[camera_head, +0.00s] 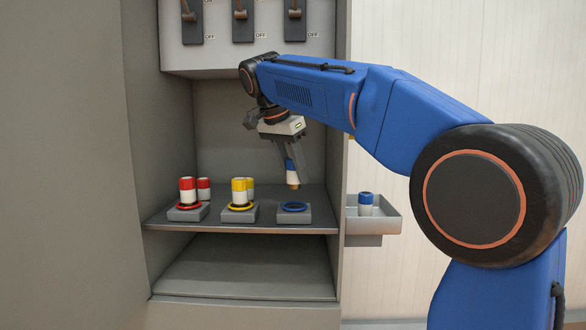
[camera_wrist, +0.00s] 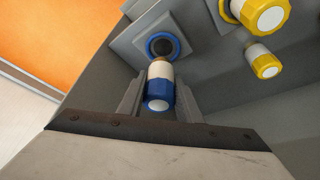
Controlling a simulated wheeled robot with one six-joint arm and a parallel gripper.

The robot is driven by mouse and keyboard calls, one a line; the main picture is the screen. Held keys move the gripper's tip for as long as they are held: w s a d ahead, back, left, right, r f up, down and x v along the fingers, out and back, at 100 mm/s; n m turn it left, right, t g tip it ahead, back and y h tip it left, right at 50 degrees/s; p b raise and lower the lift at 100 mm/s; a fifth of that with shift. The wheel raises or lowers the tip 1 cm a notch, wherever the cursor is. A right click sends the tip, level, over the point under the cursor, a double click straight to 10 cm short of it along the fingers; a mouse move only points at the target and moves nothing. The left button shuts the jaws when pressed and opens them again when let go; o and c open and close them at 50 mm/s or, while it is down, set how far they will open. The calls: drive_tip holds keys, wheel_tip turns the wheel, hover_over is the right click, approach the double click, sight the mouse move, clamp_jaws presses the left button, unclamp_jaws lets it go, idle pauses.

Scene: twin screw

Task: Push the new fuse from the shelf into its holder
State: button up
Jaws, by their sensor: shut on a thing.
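My gripper (camera_head: 290,165) is shut on a blue-and-white fuse, white end down, in the head view (camera_head: 292,177). In the wrist view the same fuse (camera_wrist: 160,85) sits between the two fingers, blue cap towards the camera. The blue-ringed holder (camera_head: 294,207) is a grey block at the right of the cabinet shelf (camera_head: 240,223). In the head view the fuse hangs above this holder, apart from it and slightly tilted. In the wrist view the holder's dark opening (camera_wrist: 162,46) is empty, just beyond the fuse's far end.
Red fuses (camera_head: 187,190) and yellow fuses (camera_head: 239,191) stand at the left and middle of the shelf. Another blue-and-white fuse (camera_head: 366,204) stands in a side tray (camera_head: 385,225) outside the cabinet. Switches (camera_head: 243,20) hang above. The cabinet's right wall (camera_head: 340,120) is close to my gripper.

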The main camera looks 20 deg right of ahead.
sight(294, 186)
drive_tip(key=shift+f, duration=2.2)
drive_tip(key=shift+f, duration=0.55)
drive_tip(key=o, duration=1.1)
drive_tip(key=shift+c, duration=0.2)
drive_tip(key=v, duration=1.7)
drive_tip(key=s+d+f+n+t+y, duration=0.1)
drive_tip(key=s+d+f+n, duration=0.2)
drive_tip(key=s+d+f, duration=0.3)
drive_tip(key=s+d+f+n+y, duration=0.1)
drive_tip(key=s+d+f+n, duration=0.25)
drive_tip(key=s+f, duration=0.35)
drive_tip(key=s+d+f+n, duration=0.1)
drive_tip(key=s+f+n, duration=0.1)
drive_tip(key=s+f, duration=0.4)
drive_tip(key=s+d+f+n+t+y, duration=0.1)
drive_tip(key=s+f, duration=0.4)
drive_tip(key=f, duration=0.9)
drive_tip(key=s+d+f+n+y, duration=0.1)
drive_tip(key=s+f+n, duration=0.2)
drive_tip(key=s+f, duration=0.3)
wheel_tip(294, 186, down, 4)
drive_tip(key=shift+s+r+t, duration=0.1)
drive_tip(key=shift+s+t, duration=0.2)
drive_tip(key=shift+t, duration=0.1)
